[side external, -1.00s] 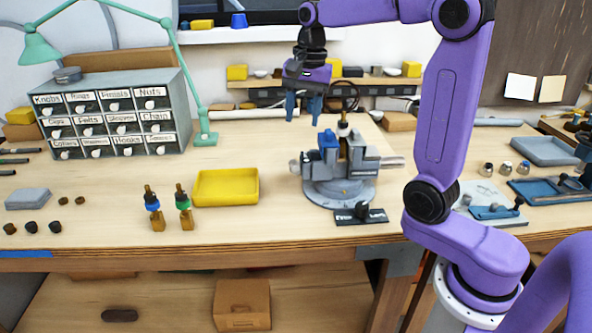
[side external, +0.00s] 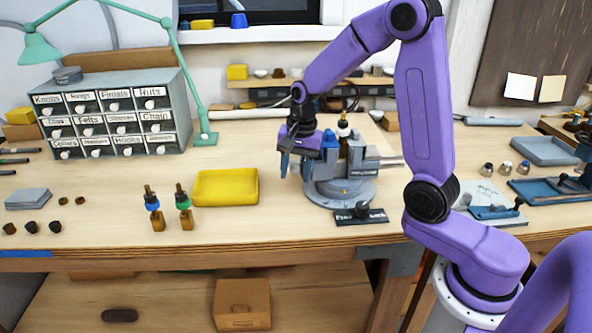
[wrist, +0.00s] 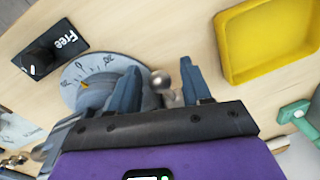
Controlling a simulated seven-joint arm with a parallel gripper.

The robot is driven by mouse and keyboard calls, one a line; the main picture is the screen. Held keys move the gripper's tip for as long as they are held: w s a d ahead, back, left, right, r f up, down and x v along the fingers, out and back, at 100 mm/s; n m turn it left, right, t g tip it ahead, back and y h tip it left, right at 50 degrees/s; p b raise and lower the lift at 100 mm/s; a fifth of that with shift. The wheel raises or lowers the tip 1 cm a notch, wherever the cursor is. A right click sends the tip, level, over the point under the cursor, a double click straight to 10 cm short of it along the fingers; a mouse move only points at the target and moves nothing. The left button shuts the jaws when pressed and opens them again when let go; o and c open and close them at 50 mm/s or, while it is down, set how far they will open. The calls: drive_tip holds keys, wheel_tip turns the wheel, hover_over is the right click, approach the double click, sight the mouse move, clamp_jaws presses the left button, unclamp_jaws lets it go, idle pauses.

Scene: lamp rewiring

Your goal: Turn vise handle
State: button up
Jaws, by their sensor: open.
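The grey vise (side external: 355,170) stands on its round base (side external: 341,193) in the middle of the bench, with a dark-and-brass piece (side external: 343,128) upright at its top. My gripper (side external: 294,166) is at the vise's left side, fingers down, and hides the vise handle in the side view. In the wrist view the handle's round metal end (wrist: 160,79) shows between the two open blue fingers (wrist: 158,68). Whether either finger touches it I cannot tell. The vise's numbered dial base (wrist: 75,75) shows beyond the left finger.
A yellow tray (side external: 226,201) lies left of the vise, with two small bottle-like pieces (side external: 154,208) (side external: 184,207) beside it. A black "Free" label block (side external: 361,215) sits in front of the base. A green lamp (side external: 205,137) and drawer cabinet (side external: 112,135) stand back left.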

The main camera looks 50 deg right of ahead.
sight(295, 162)
drive_tip(key=shift+f, duration=0.1)
clamp_jaws()
idle(0.3)
drive_tip(key=shift+w+d+r+g+y, duration=0.2)
drive_tip(key=shift+r+g+y, duration=0.15)
drive_tip(key=shift+g+y, duration=0.15)
drive_tip(key=shift+w+d+r+g+y, duration=0.15)
drive_tip(key=shift+r+g+y, duration=0.2)
drive_tip(key=shift+g+y, duration=0.15)
drive_tip(key=g+y, duration=0.1)
drive_tip(key=w+d+r+g+y, duration=0.1)
drive_tip(key=shift+r+g+y, duration=0.1)
drive_tip(key=shift+g+y, duration=0.2)
drive_tip(key=shift+y, duration=0.1)
drive_tip(key=shift+w+d+r+m+g+y, duration=0.2)
drive_tip(key=shift+w+d+g+y, duration=0.35)
drive_tip(key=shift+g+y, duration=0.45)
drive_tip(key=shift+w+d+r+m+g+y, duration=0.1)
drive_tip(key=shift+w+d+r+g+y, duration=0.35)
drive_tip(key=shift+g+y, duration=0.5)
drive_tip(key=shift+d+f, duration=0.15)
